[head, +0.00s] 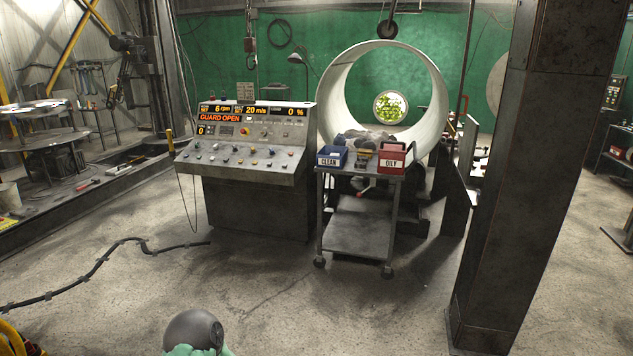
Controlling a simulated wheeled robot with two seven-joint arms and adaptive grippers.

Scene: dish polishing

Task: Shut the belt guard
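The control console (247,155) stands left of centre, and its display (219,118) reads "GUARD OPEN" in orange. Other readouts on it show 6 rpm, 20 m/s and 0 %. A large pale open ring or drum (345,85) stands on edge behind the cart, right of the console. I cannot make out the belt guard for certain; the area right of the drum is partly hidden by a steel column. Neither of my grippers is in view.
A wheeled cart (357,232) with a blue CLEAN bin (331,157) and a red OILY bin (393,158) stands before the drum. A dark steel column (530,170) blocks the right. A black cable (100,262) crosses the left floor. The front middle floor is mostly clear.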

